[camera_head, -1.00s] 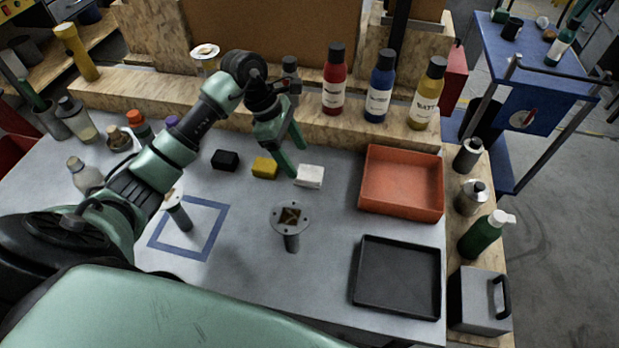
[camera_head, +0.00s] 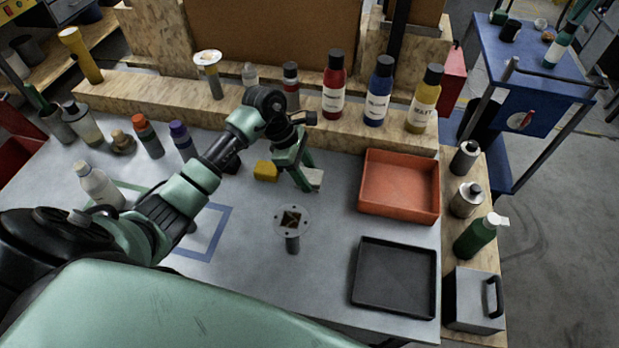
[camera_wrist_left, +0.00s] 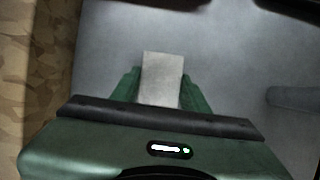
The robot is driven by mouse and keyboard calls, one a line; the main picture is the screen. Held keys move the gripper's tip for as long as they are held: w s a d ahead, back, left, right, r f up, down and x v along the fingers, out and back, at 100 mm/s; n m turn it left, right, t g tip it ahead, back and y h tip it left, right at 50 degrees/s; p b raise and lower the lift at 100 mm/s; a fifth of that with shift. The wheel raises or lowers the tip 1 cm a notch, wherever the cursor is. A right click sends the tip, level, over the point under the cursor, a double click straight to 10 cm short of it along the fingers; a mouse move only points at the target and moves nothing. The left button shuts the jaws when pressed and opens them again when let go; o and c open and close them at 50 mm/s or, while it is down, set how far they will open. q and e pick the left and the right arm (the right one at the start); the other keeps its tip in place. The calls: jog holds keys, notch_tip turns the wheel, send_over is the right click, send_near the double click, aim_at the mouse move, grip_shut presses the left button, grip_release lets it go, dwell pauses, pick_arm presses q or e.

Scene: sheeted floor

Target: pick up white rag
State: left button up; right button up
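The white rag (camera_head: 315,178) is a small folded pale block on the grey worktop, partly hidden behind my left gripper in the head view. My left gripper (camera_head: 306,180) points down at it with its green fingers spread. In the left wrist view the rag (camera_wrist_left: 162,78) lies between the two fingertips (camera_wrist_left: 162,90), one on each side. Whether the fingers touch it is hard to tell; they look open around it. My right gripper is not in view.
A yellow block (camera_head: 265,171) sits just left of the rag. An orange tray (camera_head: 366,207) is to the right, with a black tray (camera_head: 356,303) nearer. Bottles (camera_head: 333,88) line the wooden ledge behind.

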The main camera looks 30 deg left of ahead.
aim_at(307, 175)
pick_arm(q)
notch_tip(307, 175, up, 20)
jog(key=b, duration=0.3)
jog(key=shift+b, duration=0.4)
jog(key=o, duration=0.7)
jog(key=c, duration=0.5)
jog(key=shift+c, duration=0.2)
